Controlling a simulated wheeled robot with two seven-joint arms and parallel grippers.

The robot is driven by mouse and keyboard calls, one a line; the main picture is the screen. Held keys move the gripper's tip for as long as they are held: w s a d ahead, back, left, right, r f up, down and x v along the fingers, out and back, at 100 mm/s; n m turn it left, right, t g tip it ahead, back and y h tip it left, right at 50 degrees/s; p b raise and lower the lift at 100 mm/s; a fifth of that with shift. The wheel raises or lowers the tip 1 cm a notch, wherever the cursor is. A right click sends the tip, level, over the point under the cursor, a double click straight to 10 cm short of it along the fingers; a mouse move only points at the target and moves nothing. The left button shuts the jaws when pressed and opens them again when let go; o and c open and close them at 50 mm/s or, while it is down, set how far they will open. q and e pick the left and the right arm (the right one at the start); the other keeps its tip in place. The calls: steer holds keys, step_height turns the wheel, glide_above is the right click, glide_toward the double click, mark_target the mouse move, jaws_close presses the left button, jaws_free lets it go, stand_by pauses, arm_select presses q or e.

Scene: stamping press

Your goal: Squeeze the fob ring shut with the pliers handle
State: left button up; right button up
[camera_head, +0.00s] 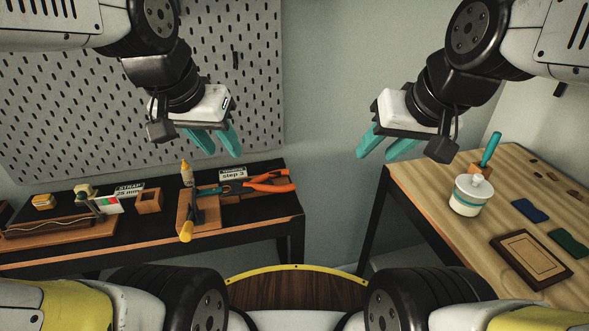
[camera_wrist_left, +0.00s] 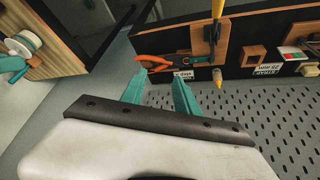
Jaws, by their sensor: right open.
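The pliers' orange handles (camera_head: 272,184) lie spread apart on the dark bench, pointing right; they also show in the left wrist view (camera_wrist_left: 160,63). Their head reaches toward a wooden block (camera_head: 205,221), where a teal-blue strip (camera_head: 210,190) lies. The fob ring is too small to make out for sure. A dark tool with a yellow-tipped handle (camera_head: 187,232) sits at the block. My left gripper (camera_head: 217,148) is open and empty, up in the air near the pegboard. Its teal fingers stand apart in the left wrist view (camera_wrist_left: 160,88). My right gripper (camera_head: 382,150) is open and empty, in the air.
The dark bench (camera_head: 255,229) also holds a glue bottle (camera_head: 187,174), a small wooden box (camera_head: 149,201), a "step 3" card (camera_head: 233,172) and a "STRAP" card (camera_head: 129,189). The right wooden table (camera_head: 430,187) bears a white pot (camera_head: 468,196) and a framed board (camera_head: 531,259).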

arm_select(q)
steer(key=w+d+f+m+g+y, duration=0.3)
steer(key=w+d+f+m+g, duration=0.15)
steer(key=w+d+m, duration=0.4)
steer(key=m+y, duration=0.3)
steer(key=m, duration=0.4)
glide_toward(290, 185)
steer(key=shift+g, duration=0.25)
steer(key=x, duration=0.8)
jaws_close()
steer(key=shift+w, duration=0.1)
